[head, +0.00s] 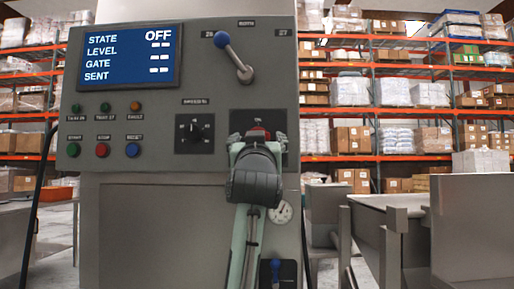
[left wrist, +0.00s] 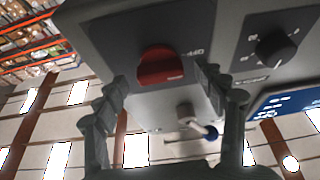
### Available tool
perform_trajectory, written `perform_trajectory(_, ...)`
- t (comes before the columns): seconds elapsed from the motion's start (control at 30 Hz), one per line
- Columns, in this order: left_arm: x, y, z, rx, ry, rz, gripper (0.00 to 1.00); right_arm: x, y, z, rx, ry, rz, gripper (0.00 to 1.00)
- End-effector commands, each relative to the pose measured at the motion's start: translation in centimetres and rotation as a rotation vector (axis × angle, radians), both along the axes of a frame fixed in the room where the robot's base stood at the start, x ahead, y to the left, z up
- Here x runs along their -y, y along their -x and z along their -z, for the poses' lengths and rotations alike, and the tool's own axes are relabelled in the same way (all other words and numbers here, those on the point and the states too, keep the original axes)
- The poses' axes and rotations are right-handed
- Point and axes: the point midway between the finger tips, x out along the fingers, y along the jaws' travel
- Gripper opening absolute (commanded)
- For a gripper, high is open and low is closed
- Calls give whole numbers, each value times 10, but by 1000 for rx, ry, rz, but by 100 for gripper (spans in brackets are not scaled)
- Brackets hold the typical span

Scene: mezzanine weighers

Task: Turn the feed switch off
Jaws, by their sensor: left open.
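A red rotary switch (left wrist: 160,66) sits on a dark plate on the grey machine panel. Its label is not readable. In the head view my left gripper hides most of it, and only a bit of red (head: 259,129) shows. My left gripper (head: 257,142) is in front of this plate. In the left wrist view its open fingers (left wrist: 165,80) stand on either side of the switch, with a gap on both sides. I cannot tell how far the tips are from the panel. The display (head: 122,57) reads STATE OFF, with dashes for level, gate and sent. My right gripper is not in view.
A black dial (head: 195,132) is left of the switch. A blue-knobbed lever (head: 235,57) is above it. Green, red and blue buttons (head: 102,150) sit at the panel's lower left. Metal tables (head: 390,215) stand at right, and loaded shelves (head: 400,100) are behind.

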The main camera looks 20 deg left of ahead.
Motion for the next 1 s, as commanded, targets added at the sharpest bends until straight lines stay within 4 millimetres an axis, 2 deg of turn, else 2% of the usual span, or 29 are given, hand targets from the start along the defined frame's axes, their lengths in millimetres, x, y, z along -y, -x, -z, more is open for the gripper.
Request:
perform_trajectory(0.3,18,59,26,1,3,3,71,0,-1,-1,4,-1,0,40)
perform_trajectory(0.5,26,86,38,0,1,3,71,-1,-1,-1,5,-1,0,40)
perform_trajectory(0.7,28,96,42,-1,1,0,71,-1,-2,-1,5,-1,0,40)
perform_trajectory(1.0,28,96,41,0,1,0,71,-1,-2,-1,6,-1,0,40)
